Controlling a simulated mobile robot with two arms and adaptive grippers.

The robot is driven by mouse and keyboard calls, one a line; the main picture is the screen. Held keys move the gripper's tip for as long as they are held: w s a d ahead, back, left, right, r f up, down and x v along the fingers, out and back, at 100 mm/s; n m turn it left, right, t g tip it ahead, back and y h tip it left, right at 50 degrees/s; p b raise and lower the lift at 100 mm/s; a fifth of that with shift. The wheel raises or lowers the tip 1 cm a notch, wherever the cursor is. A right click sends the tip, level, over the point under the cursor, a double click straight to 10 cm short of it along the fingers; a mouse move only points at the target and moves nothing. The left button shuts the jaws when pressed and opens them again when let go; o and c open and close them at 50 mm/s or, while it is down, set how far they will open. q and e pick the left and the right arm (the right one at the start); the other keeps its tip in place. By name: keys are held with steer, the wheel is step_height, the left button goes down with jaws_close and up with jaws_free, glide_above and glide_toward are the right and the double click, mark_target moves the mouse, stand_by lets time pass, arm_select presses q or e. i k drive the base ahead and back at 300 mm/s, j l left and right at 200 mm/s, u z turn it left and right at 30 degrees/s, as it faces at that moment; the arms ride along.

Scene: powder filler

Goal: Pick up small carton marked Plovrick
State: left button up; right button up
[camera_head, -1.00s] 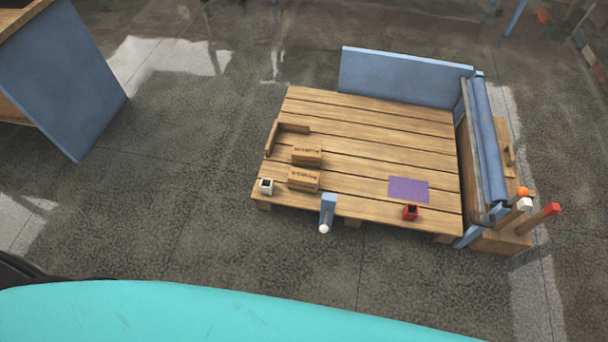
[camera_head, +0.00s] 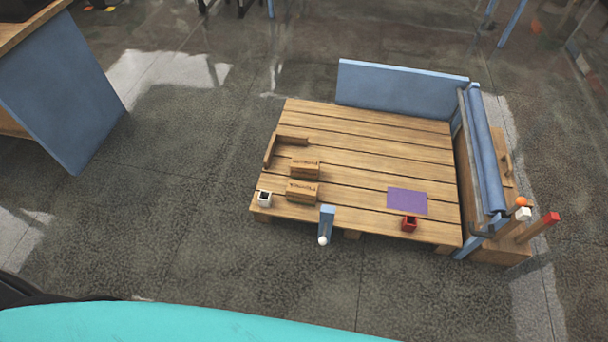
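Two small brown cartons lie on the wooden pallet platform (camera_head: 385,150) near its left side. The farther carton (camera_head: 304,168) sits just behind the nearer carton (camera_head: 302,191). Both bear dark lettering that is too small to read, so I cannot tell which is marked Plovrick. Neither of my grippers shows in the head view.
A white cup (camera_head: 264,199), a blue post with a white ball (camera_head: 326,223), a red cup (camera_head: 409,224) and a purple mat (camera_head: 407,201) line the front. A wooden corner stop (camera_head: 284,144) stands behind the cartons. Blue panel (camera_head: 400,90) closes the back. Floor in front is clear.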

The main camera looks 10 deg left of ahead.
mark_target(298, 191)
steer(key=z, duration=0.5)
steer(key=i+j+z, duration=0.1)
steer(key=j+z, duration=0.6)
steer(key=j, duration=0.2)
steer(key=j+z, duration=0.35)
steer(key=i+j, duration=0.05)
steer(key=j, duration=0.05)
